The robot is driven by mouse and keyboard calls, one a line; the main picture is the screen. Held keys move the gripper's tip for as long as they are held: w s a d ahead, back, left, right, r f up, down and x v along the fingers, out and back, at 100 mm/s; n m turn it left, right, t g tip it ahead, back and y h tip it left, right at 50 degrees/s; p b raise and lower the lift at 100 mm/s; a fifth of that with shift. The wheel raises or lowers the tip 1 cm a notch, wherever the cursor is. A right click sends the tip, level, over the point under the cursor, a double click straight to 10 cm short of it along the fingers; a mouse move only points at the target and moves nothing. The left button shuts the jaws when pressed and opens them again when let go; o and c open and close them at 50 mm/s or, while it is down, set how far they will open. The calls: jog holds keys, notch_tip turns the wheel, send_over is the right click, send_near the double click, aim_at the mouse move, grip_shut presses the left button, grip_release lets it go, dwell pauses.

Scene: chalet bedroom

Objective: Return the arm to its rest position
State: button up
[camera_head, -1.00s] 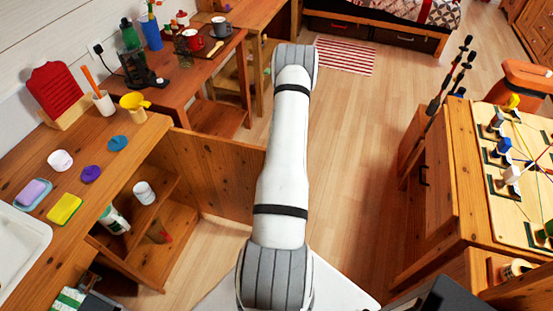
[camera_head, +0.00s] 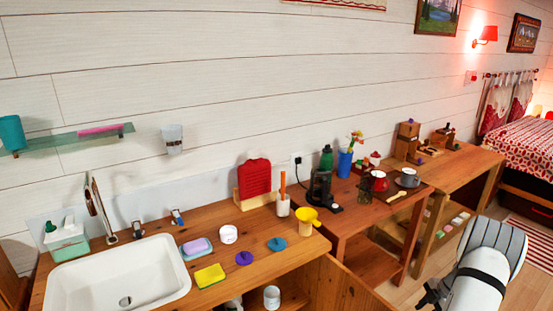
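My arm (camera_head: 487,268) shows at the lower right of the head view, a white link with a dark band and a grey ribbed joint at its upper end. It is cut off by the bottom edge. A small black part beside the link, at its left, seems to be my gripper (camera_head: 432,294). It is too small and partly hidden to tell whether its fingers are open or shut. No object is seen held there.
A wooden counter (camera_head: 150,240) with a white sink (camera_head: 118,280) stands at the left. A lower table (camera_head: 350,222) holds a coffee maker (camera_head: 320,188), a red mug (camera_head: 379,181) and a grey mug (camera_head: 407,178). An open cabinet door (camera_head: 340,287) juts out below. Floor shows around the arm.

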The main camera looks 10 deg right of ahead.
jog(key=w+a+r+m+t+h, duration=0.2)
jog(key=w+a+r+t, duration=0.1)
jog(key=w+r, duration=0.6)
jog(key=w+a+r+m+t+h, duration=0.15)
jog(key=w+a+r+t, duration=0.35)
jog(key=r, duration=0.6)
jog(key=a+r+m+h, duration=0.2)
jog(key=a+r+m, duration=0.15)
jog(key=r, duration=0.45)
jog(key=a+r+m+h, duration=0.2)
jog(key=a+r+h, duration=0.15)
jog(key=r, duration=0.35)
jog(key=s+a+r+m+g, duration=0.3)
jog(key=s+a+r+m, duration=0.2)
jog(key=s+a, duration=0.65)
jog(key=s+a+f+m+g+y, duration=0.1)
jog(key=s+a+f+y, duration=0.1)
jog(key=s+a, duration=0.6)
jog(key=s+a+f+m+g+y, duration=0.2)
jog(key=s+a+y, duration=0.1)
jog(key=s+a, duration=0.5)
jog(key=s, duration=0.3)
jog(key=shift+s+f, duration=0.35)
jog(key=shift+s, duration=0.05)
